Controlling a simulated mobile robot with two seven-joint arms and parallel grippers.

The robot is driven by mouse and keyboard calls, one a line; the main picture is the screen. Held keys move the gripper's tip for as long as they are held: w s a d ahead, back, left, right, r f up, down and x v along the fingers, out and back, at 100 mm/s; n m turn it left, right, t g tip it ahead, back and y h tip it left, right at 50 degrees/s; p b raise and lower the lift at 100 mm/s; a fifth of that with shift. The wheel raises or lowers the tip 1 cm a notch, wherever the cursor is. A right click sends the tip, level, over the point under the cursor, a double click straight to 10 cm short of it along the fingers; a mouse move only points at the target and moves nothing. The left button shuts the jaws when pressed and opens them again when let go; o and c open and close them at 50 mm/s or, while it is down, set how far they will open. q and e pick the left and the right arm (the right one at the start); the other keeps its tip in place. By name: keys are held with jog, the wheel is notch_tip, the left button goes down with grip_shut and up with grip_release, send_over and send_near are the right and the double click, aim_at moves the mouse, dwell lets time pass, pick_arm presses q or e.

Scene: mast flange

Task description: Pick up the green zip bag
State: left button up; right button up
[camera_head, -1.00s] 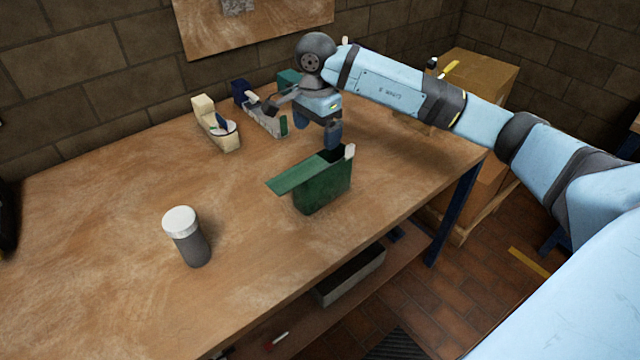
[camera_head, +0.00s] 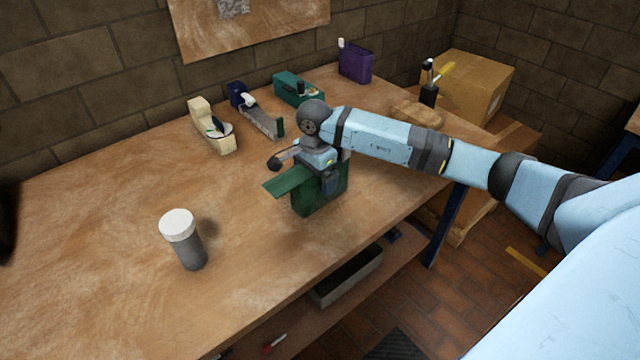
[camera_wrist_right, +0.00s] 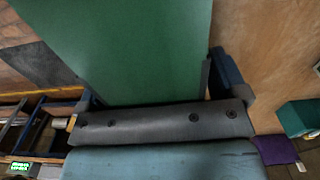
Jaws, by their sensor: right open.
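The green zip bag (camera_head: 318,196) shows as a boxy dark green thing with a flat green flap sticking out to the left. It stands near the front edge of the workbench. My right gripper (camera_head: 326,176) is at its top, with one finger in front of its near side; the other finger is hidden. In the right wrist view the green surface (camera_wrist_right: 135,45) fills the space between the open fingers of my right gripper (camera_wrist_right: 155,82). I cannot tell whether the fingers touch it. My left gripper is not in view.
A grey jar with white lid (camera_head: 184,240) stands to the left on the workbench (camera_head: 90,260). Behind are a cream tape dispenser (camera_head: 213,126), a stapler-like tool (camera_head: 260,112), a teal box (camera_head: 297,88) and a purple container (camera_head: 355,62). A cardboard box (camera_head: 480,85) is at back right.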

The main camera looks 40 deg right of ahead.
jog(key=c, duration=1)
jog(key=shift+c, duration=0.4)
jog(key=shift+r, duration=0.1)
